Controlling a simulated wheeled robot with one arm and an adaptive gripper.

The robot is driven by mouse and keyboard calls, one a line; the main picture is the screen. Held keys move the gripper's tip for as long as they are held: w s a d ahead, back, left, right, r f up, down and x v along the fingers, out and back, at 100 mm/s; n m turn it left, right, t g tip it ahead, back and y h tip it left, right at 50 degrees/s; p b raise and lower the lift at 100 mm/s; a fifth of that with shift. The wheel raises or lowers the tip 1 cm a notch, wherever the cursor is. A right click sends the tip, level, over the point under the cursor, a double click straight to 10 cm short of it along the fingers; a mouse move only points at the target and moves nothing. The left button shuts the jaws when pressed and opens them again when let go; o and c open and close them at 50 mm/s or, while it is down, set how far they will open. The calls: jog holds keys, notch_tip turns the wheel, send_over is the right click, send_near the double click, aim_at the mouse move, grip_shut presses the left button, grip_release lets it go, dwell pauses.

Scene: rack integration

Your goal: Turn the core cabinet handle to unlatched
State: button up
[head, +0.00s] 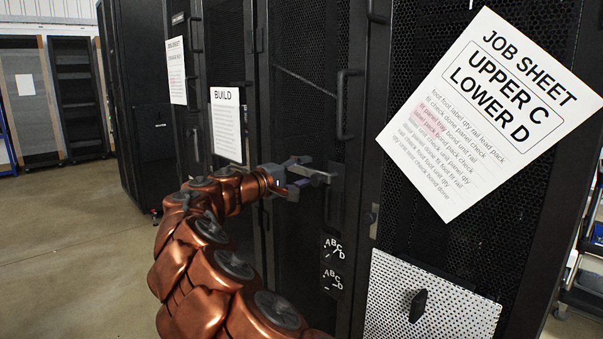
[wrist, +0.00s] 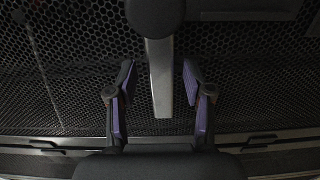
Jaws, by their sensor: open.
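The cabinet handle is a grey lever (wrist: 161,85) hanging from a dark round hub (wrist: 155,15) in the wrist view. My gripper (wrist: 158,72) is open, with one finger on each side of the lever and a visible gap to both. In the head view my gripper (head: 302,176) reaches the latch on the black mesh cabinet door (head: 305,105). The handle (head: 321,178) is partly hidden there by the fingers. Its exact turn is hard to tell in the head view.
Two ABCD dials (head: 333,249) sit below the latch. A vertical door pull (head: 347,104) is above. A tilted job sheet (head: 480,110) hangs on the right, above a white perforated panel (head: 430,295) with a black knob (head: 418,305). A BUILD sheet (head: 226,125) hangs left. Floor is clear at left.

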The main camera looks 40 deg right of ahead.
jog(key=s+a, duration=0.1)
jog(key=a, duration=1.1)
jog(key=shift+s, duration=0.25)
jog(key=s+d+f+m+g+y, duration=0.1)
jog(key=s+d+f+g+y, duration=0.15)
jog(key=s, duration=0.35)
jog(key=s+d+f+m+g+y, duration=0.1)
jog(key=s+d+m+y, duration=0.15)
jog(key=s, duration=0.35)
jog(key=s+f+y, duration=0.3)
jog(key=s+f, duration=0.5)
jog(key=s, duration=0.1)
jog(key=s+a+f+n+g+y, duration=0.1)
jog(key=s+a+f+n+y, duration=0.1)
jog(key=s+a+f+y, duration=1.3)
jog(key=s+a+r+h+p, duration=0.2)
jog(key=a+r+p, duration=0.1)
jog(key=r+p, duration=0.7)
jog(key=s+a+r+h+p, duration=0.2)
jog(key=a+r+h+p, duration=0.1)
jog(key=r+p, duration=0.7)
jog(key=shift+p, duration=0.7)
jog(key=shift+s+a+f+t, duration=0.1)
jog(key=shift+t, duration=0.15)
